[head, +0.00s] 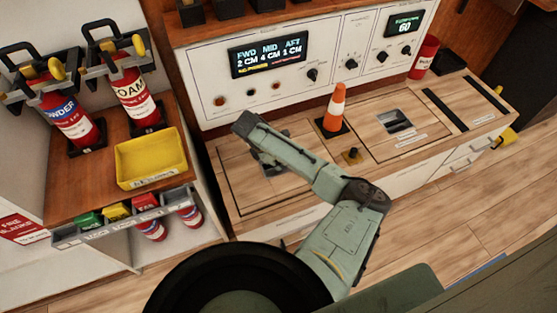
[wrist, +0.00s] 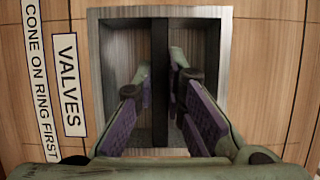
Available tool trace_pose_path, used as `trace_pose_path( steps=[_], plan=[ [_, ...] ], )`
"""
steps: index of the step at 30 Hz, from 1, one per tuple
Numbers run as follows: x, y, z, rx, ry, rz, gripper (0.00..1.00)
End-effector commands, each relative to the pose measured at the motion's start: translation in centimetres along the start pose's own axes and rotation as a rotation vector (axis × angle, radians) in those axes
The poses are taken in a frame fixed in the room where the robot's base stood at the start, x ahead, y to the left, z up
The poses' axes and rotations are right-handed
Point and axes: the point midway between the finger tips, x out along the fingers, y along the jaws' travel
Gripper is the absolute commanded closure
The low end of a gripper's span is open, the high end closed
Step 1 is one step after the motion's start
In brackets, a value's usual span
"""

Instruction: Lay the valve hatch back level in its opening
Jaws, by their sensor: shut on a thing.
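The valve hatch (head: 240,187) is a wood-grain panel at the left of the bench top, partly hidden by my arm. In the head view it looks about level with the bench, but I cannot tell whether it is fully flush. In the wrist view a "VALVES" label (wrist: 70,85) lies beside its square metal handle recess (wrist: 222,35). A dark bar (wrist: 160,50) crosses this recess. My gripper (wrist: 160,88) reaches into the recess with a finger on each side of the bar, shut on it. The fingertips are hidden by my arm in the head view.
A second hatch with a recessed handle (head: 395,121) lies to the right. The control panel (head: 300,75) rises behind. A yellow tray (head: 150,158) and extinguishers (head: 135,98) stand left.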

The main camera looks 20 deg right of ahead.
Motion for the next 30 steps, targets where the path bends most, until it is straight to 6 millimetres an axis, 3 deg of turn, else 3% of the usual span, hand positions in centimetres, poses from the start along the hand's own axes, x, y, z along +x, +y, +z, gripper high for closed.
trace_pose_path(
  steps=[5, 6, 16, 25, 30],
  plan=[
    [0.4, 0.1, -0.1, 0.001, -0.002, 0.003, 1.0],
    [0.4, 0.1, -0.1, 0.001, -0.002, 0.003, 0.88],
    [0.4, 0.0, -0.1, 0.0, -0.001, 0.001, 0.66],
    [0.5, -0.1, -0.3, -0.001, 0.002, -0.002, 0.66],
    [-1.1, 0.0, -0.3, -0.001, 0.002, 0.002, 0.66]
  ],
)
